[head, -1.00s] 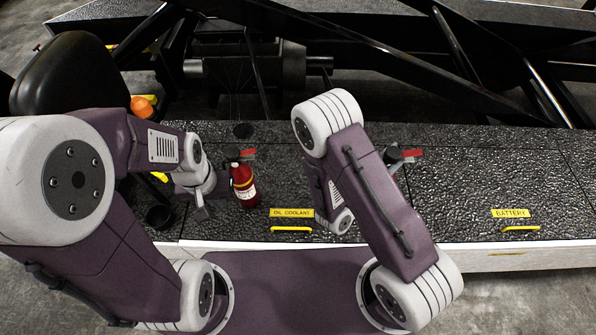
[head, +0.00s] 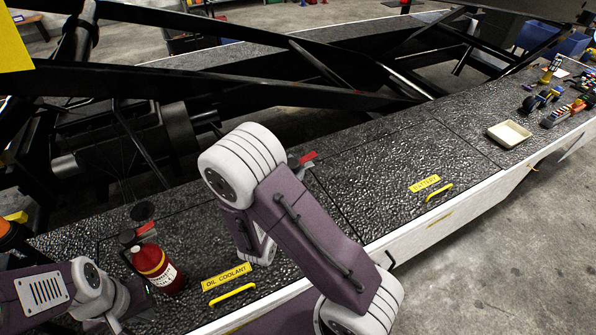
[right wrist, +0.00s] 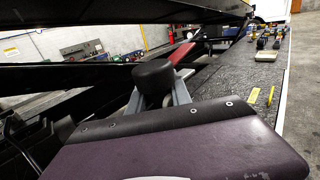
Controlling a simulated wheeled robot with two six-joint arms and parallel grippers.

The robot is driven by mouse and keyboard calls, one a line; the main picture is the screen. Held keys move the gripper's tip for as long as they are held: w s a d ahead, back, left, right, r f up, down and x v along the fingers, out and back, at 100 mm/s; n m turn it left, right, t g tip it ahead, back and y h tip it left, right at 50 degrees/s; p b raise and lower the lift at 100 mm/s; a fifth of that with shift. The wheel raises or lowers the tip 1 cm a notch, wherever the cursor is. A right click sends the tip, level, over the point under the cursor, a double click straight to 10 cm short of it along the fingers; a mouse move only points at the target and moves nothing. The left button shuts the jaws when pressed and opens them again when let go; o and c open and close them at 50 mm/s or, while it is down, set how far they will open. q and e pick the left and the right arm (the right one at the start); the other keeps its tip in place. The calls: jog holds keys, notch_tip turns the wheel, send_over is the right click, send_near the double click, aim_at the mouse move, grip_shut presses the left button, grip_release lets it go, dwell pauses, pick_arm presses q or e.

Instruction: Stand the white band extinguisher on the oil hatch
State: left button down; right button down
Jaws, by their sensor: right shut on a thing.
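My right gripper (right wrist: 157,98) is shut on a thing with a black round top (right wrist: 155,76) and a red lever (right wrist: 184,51). In the head view its dark head and red lever (head: 308,157) show behind my right arm. It looks like an extinguisher, but its body and any band are hidden. The oil hatch (head: 190,255) bears a yellow OIL COOLANT label (head: 226,276) and a yellow handle. A red extinguisher (head: 157,266) with a yellow band and white label stands upright near its left part. My left gripper (head: 118,318) is beside that extinguisher; its finger opening is unclear.
The BATTERY hatch (head: 400,165) to the right has a wide bare top. Further right are a cream tray (head: 509,134), a blue item (head: 541,98) and other small parts. Black frame beams (head: 290,85) run behind the deck.

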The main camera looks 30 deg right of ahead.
jog(key=w+f+p, duration=0.2)
jog(key=w+f, duration=0.6)
jog(key=shift+w+f, duration=0.15)
jog(key=shift+f, duration=0.25)
jog(key=shift+a, duration=0.1)
jog(key=shift+f, duration=0.15)
jog(key=c, duration=1.2)
grip_release()
jog(key=shift+o, duration=0.2)
jog(key=shift+a, duration=0.1)
